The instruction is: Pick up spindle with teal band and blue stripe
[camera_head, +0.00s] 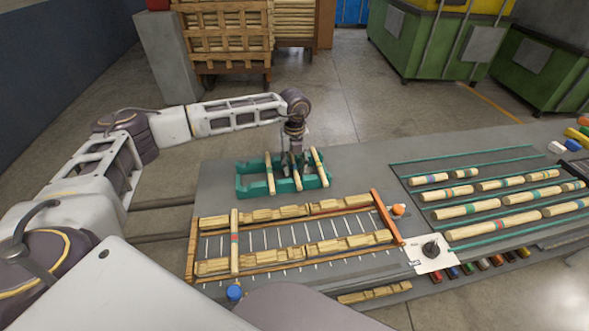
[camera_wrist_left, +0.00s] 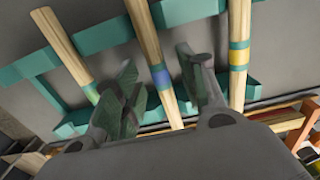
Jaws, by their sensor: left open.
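A teal rack (camera_head: 252,190) holds three pale wooden spindles side by side. The left spindle (camera_wrist_left: 64,45) has a green-teal band, and the right spindle (camera_wrist_left: 238,25) has yellow and teal bands. My left gripper (camera_wrist_left: 160,70) is open, with one finger on each side of the middle spindle. In the head view, my left gripper (camera_head: 294,160) is over the rack and partly covers that spindle. My right gripper is not in view.
A wooden frame (camera_head: 193,245) with a banded spindle (camera_head: 234,250) lying across it is nearer me. Several banded spindles lie in the rows at right, beside a white plate with a black knob (camera_head: 431,249). Blue (camera_head: 235,292) and orange (camera_head: 398,209) buttons flank the frame.

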